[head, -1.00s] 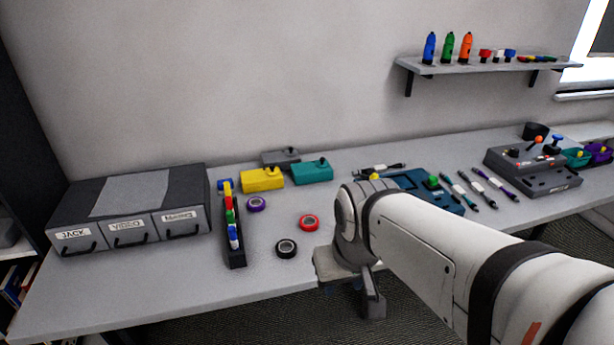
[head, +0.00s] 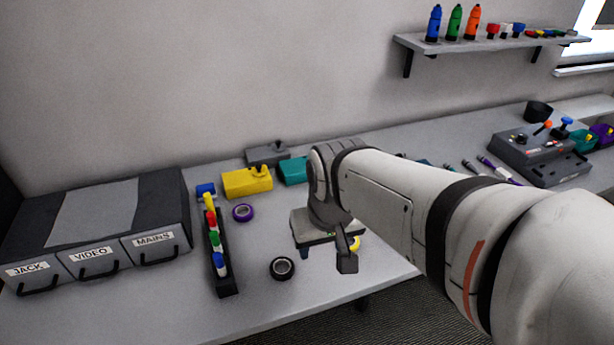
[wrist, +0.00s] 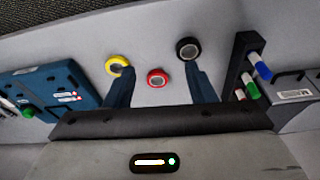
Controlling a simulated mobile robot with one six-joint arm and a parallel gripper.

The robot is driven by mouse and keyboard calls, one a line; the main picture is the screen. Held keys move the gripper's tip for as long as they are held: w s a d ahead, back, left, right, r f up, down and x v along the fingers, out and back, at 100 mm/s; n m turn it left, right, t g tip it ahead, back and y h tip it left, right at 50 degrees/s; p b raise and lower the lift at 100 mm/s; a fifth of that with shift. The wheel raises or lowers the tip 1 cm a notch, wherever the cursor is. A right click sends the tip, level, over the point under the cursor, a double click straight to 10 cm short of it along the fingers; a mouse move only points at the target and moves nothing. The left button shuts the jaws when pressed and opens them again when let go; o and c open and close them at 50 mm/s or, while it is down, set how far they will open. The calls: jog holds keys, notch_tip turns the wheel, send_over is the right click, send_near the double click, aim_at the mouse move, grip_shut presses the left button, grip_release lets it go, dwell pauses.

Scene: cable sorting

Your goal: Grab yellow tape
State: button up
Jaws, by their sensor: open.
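The yellow tape (wrist: 118,65) is a small ring lying on the table, by the tip of the left finger in the wrist view. In the head view only a sliver of the yellow tape (head: 355,243) shows beside my gripper. My gripper (wrist: 155,78) is open and empty above the table, its two fingers spread. The red tape (wrist: 157,78) lies between the fingers in the wrist view and is hidden behind my gripper in the head view. The black tape (wrist: 188,50) lies by the right finger tip and also shows in the head view (head: 282,268).
A purple tape (head: 243,213) lies beside a black rack (head: 222,270) of coloured markers. Yellow (head: 247,182) and teal (head: 293,171) boxes stand behind. A drawer unit (head: 95,220) is at left. A blue device (wrist: 45,90) lies left in the wrist view.

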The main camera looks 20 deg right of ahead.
jog(key=o, duration=0.5)
jog(key=w+d+m+p, duration=0.1)
jog(key=w+m, duration=0.1)
jog(key=w+d+f+m+g+p, duration=0.1)
jog(key=w+d+m, duration=0.1)
jog(key=w, duration=0.1)
jog(key=w+d+f+m+p, duration=0.1)
jog(key=w+d+m, duration=0.1)
jog(key=shift+w+m+p, duration=0.15)
jog(key=shift+m+p, duration=0.15)
jog(key=shift+m, duration=0.1)
jog(key=w+d+f+m+p, duration=0.1)
jog(key=d+f+m, duration=0.1)
jog(key=f, duration=0.1)
jog(key=w+d+f+m+g+p, duration=0.1)
jog(key=d+f+m, duration=0.1)
jog(key=w+d+f+m, duration=0.2)
jog(key=f, duration=0.1)
jog(key=shift+d+f+m+g+p, duration=0.3)
jog(key=shift+d+p, duration=0.1)
jog(key=shift+w+f+p, duration=0.15)
jog(key=shift+f+p, duration=0.15)
jog(key=shift+f, duration=1.15)
jog(key=shift+w+f+p, duration=0.15)
jog(key=shift+f+p, duration=0.1)
jog(key=shift+f, duration=1.2)
